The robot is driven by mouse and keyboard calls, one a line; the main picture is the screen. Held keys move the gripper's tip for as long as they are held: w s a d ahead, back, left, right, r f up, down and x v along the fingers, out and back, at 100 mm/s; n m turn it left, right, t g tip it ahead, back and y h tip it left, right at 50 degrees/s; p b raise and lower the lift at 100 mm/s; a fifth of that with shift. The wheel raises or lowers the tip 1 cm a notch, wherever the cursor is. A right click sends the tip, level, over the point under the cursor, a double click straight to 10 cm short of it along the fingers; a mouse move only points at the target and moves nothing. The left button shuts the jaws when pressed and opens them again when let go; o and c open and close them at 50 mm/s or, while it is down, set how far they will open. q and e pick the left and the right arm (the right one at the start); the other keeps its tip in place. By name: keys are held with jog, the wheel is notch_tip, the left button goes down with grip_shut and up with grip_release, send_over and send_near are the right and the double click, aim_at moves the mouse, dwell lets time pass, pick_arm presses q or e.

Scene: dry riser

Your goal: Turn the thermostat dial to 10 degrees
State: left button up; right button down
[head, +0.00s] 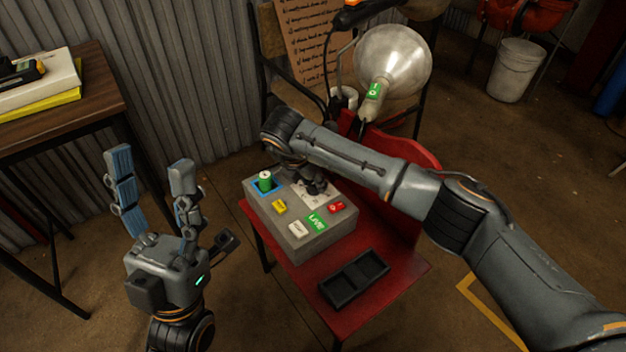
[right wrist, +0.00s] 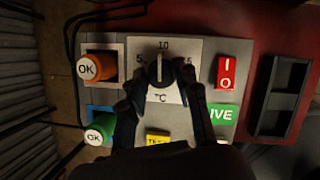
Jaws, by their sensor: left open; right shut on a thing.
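The thermostat dial (right wrist: 160,70) is a black knob on a pale plate (right wrist: 174,48) marked 5, 10, 15 and °C. In the right wrist view its white mark appears to point up toward the 10. My right gripper (right wrist: 162,88) is over the plate with its fingers on either side of the knob, shut on it. In the head view my right gripper (head: 312,187) reaches down onto the grey control box (head: 318,240) and hides most of the dial. My left gripper (head: 151,160) is open and empty, pointing up, left of the box.
The box carries a red switch (head: 336,207), a green LIVE sign (head: 316,221), a yellow button (head: 279,207) and a green OK plug (head: 265,181). An orange OK plug (right wrist: 90,68) sits beside the dial. A black tray (head: 354,277) lies on the red seat.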

jog(key=shift+m, duration=0.4)
jog(key=c, duration=1)
grip_release()
jog(key=shift+o, duration=0.2)
jog(key=v, duration=1.2)
jog(key=shift+a, duration=0.15)
jog(key=shift+w, duration=0.15)
